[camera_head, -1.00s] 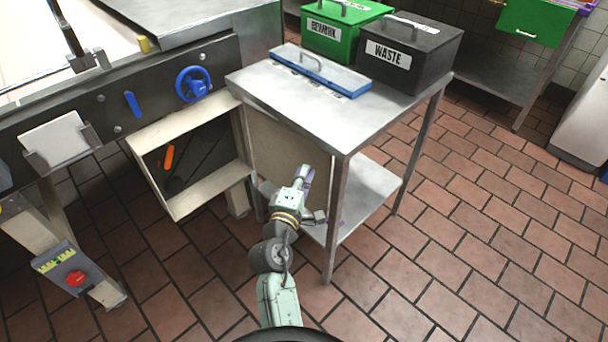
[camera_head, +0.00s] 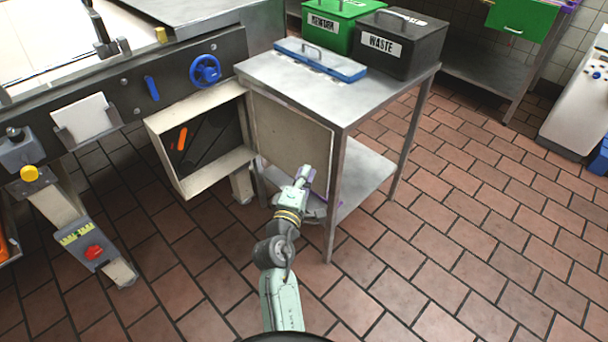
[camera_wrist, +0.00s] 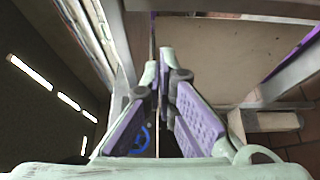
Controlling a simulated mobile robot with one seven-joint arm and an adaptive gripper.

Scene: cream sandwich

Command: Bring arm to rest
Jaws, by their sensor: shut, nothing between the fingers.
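My gripper (camera_head: 304,178) is at the end of my arm, low in front of the steel table and beside its left front leg. In the wrist view my gripper (camera_wrist: 166,60) shows its two purple-padded fingers with their tips together and nothing between them. My arm reaches up from the bottom middle of the head view, bent at the elbow. The beige open door panel (camera_head: 290,135) stands just behind the gripper. I cannot tell whether the gripper touches it.
The steel table (camera_head: 300,95) carries a blue-edged lidded tray (camera_head: 320,62), a green bin (camera_head: 335,22) and a black WASTE bin (camera_head: 400,45). An open compartment (camera_head: 190,185) in the machine is at left.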

